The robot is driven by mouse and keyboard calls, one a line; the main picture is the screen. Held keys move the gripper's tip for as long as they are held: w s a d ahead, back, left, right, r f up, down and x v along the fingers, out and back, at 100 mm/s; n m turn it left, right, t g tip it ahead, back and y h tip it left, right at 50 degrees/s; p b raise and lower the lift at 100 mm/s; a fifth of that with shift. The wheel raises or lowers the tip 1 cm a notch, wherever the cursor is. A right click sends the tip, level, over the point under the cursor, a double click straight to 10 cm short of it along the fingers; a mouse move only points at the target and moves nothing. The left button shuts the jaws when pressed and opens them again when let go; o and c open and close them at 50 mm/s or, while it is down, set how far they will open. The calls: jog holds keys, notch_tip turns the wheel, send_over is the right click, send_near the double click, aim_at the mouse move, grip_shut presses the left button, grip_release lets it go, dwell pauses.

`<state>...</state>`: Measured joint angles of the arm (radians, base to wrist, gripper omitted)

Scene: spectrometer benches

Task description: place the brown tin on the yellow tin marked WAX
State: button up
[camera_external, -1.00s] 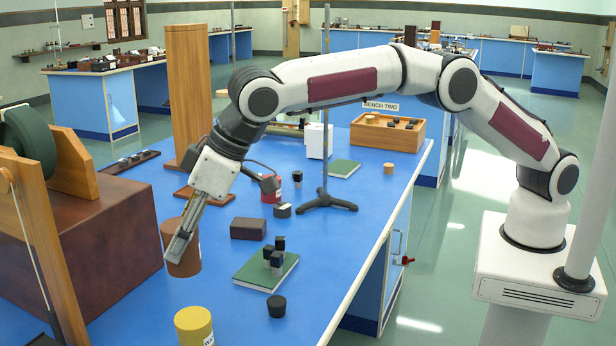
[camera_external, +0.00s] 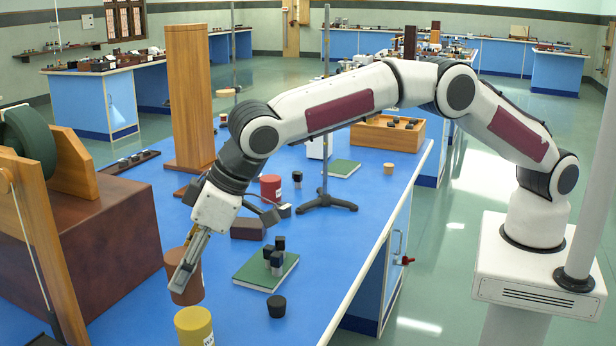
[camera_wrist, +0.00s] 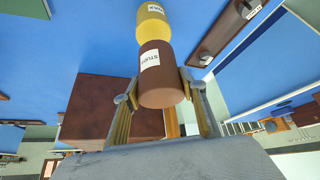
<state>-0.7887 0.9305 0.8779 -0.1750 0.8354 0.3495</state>
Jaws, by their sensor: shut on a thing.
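The brown tin (camera_external: 186,283) has a white label and hangs between the fingers of my gripper (camera_external: 186,272), which is shut on it. In the wrist view the brown tin (camera_wrist: 158,80) shows its label between the two fingers. The yellow tin (camera_external: 194,325) stands on the blue bench at the bottom of the external view, just in front of the brown tin. In the wrist view the yellow tin (camera_wrist: 152,22) appears just beyond the brown tin, with a white label. The brown tin's lower edge is close to the yellow tin's top; I cannot tell whether they touch.
A green book (camera_external: 252,282) with small dark-capped bottles on it and a black stopper (camera_external: 276,306) lie to the right. A red tin (camera_external: 270,187) and a stand (camera_external: 327,202) are farther back. A large brown box (camera_external: 110,235) stands at left.

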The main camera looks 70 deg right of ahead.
aim_at(191, 280)
jog(key=shift+f, duration=0.45)
jog(key=shift+f, duration=0.1)
jog(key=shift+f, duration=1.75)
jog(key=shift+f, duration=0.1)
jog(key=o, duration=1.3)
jog(key=shift+v, duration=1.05)
jog(key=v, duration=1)
